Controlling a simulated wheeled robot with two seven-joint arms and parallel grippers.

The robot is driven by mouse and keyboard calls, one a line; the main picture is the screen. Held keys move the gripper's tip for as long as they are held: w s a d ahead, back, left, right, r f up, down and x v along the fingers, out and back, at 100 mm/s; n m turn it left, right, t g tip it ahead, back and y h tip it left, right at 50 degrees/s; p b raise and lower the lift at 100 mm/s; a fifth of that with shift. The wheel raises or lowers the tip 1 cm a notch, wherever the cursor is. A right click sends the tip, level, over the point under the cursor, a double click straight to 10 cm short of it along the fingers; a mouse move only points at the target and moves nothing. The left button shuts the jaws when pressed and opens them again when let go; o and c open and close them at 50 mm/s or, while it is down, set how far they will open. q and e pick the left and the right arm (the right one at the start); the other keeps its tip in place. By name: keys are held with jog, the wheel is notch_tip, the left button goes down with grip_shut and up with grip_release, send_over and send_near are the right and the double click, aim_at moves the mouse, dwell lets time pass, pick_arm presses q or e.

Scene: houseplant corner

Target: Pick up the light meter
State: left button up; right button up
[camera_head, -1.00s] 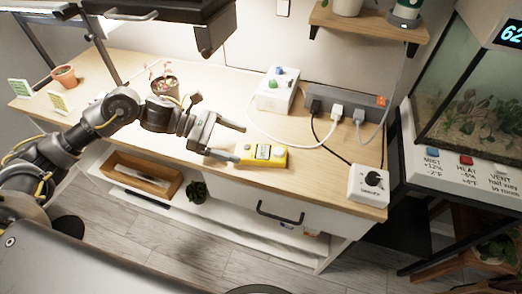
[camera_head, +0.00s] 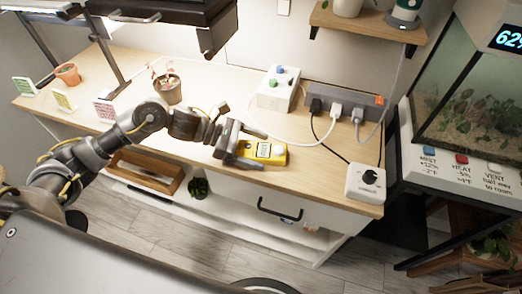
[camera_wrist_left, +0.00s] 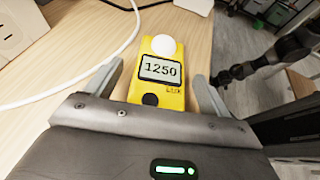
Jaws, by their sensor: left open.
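The light meter (camera_head: 266,152) is a yellow box lying on the wooden bench top near its front edge. In the left wrist view the light meter (camera_wrist_left: 161,72) shows a white dome and a display reading 1250. My left gripper (camera_head: 262,150) is open, with its fingers on either side of the meter's near end. In the left wrist view the left gripper (camera_wrist_left: 158,72) has a visible gap between each finger and the meter. A dark arm, seemingly my right one, shows at the upper right there; its jaw state is unclear.
A white dial box (camera_head: 366,184) stands to the right. A potted plant (camera_head: 167,90) stands left of the gripper. A white cable loops close behind the meter.

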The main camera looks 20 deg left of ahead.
pick_arm(q)
jog(key=c, duration=1.1)
jog(key=shift+r, duration=0.1)
jog(key=shift+c, duration=0.2)
